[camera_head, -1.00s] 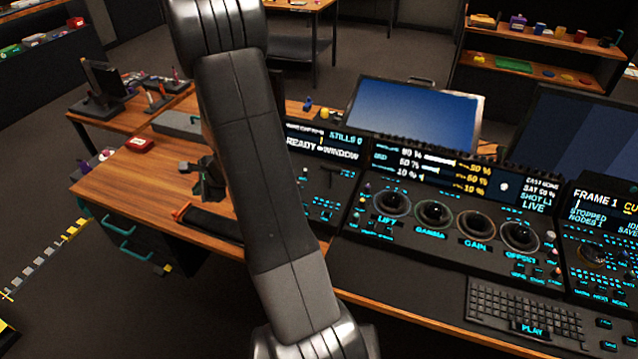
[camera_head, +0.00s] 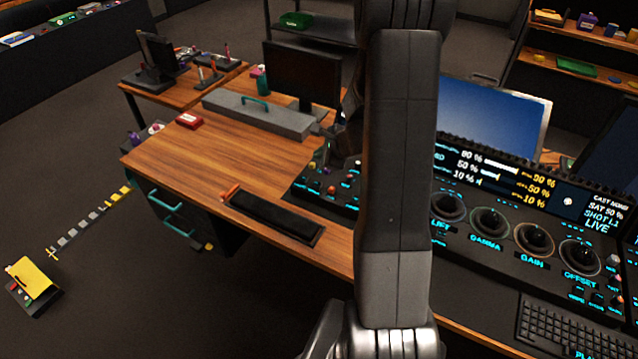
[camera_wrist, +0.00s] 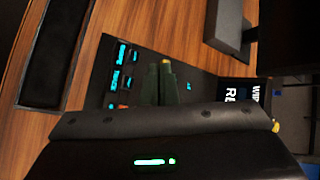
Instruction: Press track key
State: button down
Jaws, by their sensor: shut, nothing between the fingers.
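The small panel (camera_head: 310,188) with several lit keys stands at the left end of the trackball desk, partly hidden behind my arm in the head view. In the wrist view the panel (camera_wrist: 178,80) shows cyan-labelled keys (camera_wrist: 122,55) and a red-orange lit spot. In the head view my arm covers most of the gripper.
The trackball panel (camera_head: 505,232) with large ringed balls lies right of my arm, a keyboard (camera_head: 570,335) in front of it. A black padded tray (camera_head: 272,217), a grey case (camera_head: 258,115) and a monitor (camera_head: 302,72) stand on the left. Bare wood (camera_head: 215,160) is clear.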

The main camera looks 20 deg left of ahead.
aim_at(320, 185)
jog(key=shift+f, duration=0.15)
notch_tip(320, 185, down, 9)
jog(key=b, duration=0.7)
jog(key=shift+r+b, duration=0.2)
jog(key=shift+b, duration=0.15)
dwell(1.4)
jog(key=shift+f+b, duration=0.4)
jog(key=shift+b, duration=0.15)
jog(key=shift+f+b, duration=0.55)
dwell(0.6)
jog(key=shift+r, duration=0.15)
jog(key=shift+r+p, duration=0.7)
jog(key=shift+r, duration=0.15)
